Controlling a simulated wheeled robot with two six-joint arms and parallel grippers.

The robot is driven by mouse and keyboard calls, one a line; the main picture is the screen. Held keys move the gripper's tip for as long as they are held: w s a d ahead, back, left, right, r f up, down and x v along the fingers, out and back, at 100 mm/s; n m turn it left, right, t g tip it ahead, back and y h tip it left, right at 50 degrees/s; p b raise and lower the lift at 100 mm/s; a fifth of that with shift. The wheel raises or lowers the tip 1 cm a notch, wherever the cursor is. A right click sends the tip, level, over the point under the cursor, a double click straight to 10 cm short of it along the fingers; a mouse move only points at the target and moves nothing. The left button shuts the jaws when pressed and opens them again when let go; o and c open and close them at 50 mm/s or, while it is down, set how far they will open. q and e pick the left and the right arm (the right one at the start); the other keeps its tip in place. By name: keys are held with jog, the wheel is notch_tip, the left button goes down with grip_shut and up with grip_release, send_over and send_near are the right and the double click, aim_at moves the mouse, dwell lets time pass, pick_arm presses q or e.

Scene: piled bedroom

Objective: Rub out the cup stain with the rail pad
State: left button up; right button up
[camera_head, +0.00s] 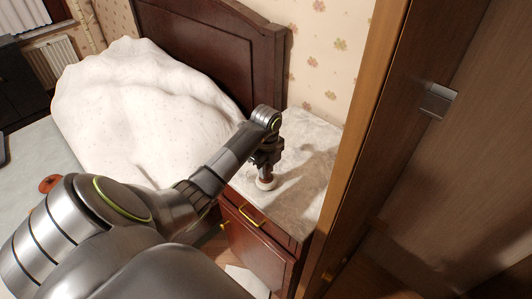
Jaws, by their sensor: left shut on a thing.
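My left gripper (266,172) reaches over the bedside cabinet and points down. It is shut on a small pale pad (266,184), taken to be the rail pad, near the front left edge of the light, mottled cabinet top (310,133). The pad looks to be at the surface, but I cannot tell whether it presses on it. I cannot make out the cup stain; the top shows darker patches that may be shadow. My right gripper is out of view.
A bed with a rumpled white duvet (150,105) and dark headboard (215,45) stands left of the cabinet. A tall wooden wardrobe (420,150) stands close on the right. A reddish round thing (49,183) lies on the bed. The cabinet top is otherwise clear.

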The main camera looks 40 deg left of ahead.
pick_arm(q)
jog(key=shift+f, duration=0.3)
dwell(0.7)
jog(key=a, duration=1)
jog(key=shift+w+a, duration=0.25)
jog(key=shift+w, duration=0.15)
jog(key=shift+w+r, duration=0.1)
jog(key=shift+r, duration=1)
jog(key=shift+r, duration=0.15)
notch_tip(320, 180, up, 5)
jog(key=p, duration=0.3)
jog(key=shift+f, duration=0.25)
